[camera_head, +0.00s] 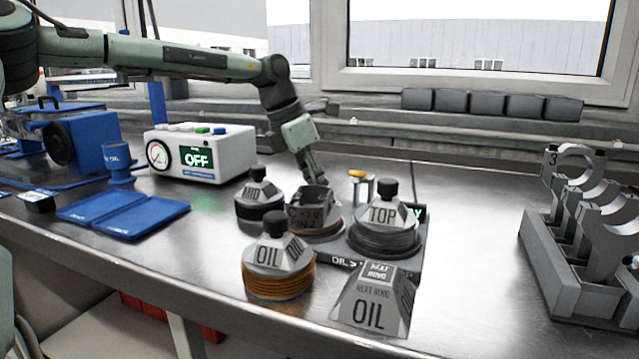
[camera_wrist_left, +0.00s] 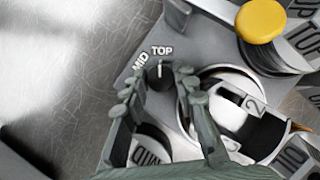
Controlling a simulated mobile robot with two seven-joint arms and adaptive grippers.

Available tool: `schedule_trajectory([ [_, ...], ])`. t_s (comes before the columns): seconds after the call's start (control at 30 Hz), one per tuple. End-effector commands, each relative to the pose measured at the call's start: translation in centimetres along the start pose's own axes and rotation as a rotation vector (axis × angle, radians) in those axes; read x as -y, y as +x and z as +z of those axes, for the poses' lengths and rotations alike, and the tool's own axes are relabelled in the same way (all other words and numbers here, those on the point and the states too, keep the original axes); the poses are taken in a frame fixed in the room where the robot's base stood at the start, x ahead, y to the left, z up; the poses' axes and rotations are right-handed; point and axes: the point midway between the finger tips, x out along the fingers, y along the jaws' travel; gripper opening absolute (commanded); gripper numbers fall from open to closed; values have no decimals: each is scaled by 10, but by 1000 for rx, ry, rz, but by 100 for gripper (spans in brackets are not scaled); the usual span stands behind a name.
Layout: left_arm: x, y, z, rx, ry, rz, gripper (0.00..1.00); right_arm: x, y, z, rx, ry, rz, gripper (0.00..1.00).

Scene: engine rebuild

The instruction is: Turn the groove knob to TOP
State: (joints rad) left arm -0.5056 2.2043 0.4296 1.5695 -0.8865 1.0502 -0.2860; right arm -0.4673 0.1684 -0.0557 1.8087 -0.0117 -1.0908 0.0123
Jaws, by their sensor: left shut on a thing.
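The groove knob (camera_wrist_left: 160,76) is a small dark knob on a grey panel in the left wrist view. The words MID (camera_wrist_left: 140,61) and TOP (camera_wrist_left: 162,50) are printed beside it. A short white mark on the knob points toward TOP. My left gripper (camera_wrist_left: 158,90) has its fingers on either side of the knob and is shut on it. In the head view my left gripper (camera_head: 318,190) reaches down behind the grey piston (camera_head: 311,213), and the knob is hidden there. My right gripper is not in view.
Ring stacks with lettered caps, MID (camera_head: 260,196), OIL (camera_head: 278,270) and TOP (camera_head: 385,230), stand around the piston. A NEXT RING sign (camera_head: 372,305) reads OIL. A yellow-topped post (camera_head: 357,176) stands close to my gripper. A grey rack (camera_head: 575,265) stands right; the bench between is clear.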

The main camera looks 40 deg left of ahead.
Motion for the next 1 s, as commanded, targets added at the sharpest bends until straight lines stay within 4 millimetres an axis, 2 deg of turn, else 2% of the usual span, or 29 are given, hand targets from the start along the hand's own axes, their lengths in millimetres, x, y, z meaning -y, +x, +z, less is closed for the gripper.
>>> schedule_trajectory([
  [0.3,-1,0,0,-3,73,-30,0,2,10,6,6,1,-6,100],
  [0.73,0,1,0,-4,80,-32,0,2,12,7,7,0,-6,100],
  [0.77,0,1,0,-4,80,-32,31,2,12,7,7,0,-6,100],
  [0.9,0,1,0,-4,79,-32,48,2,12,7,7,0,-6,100],
  [1.0,0,1,-1,-5,79,-33,49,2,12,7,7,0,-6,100],
])
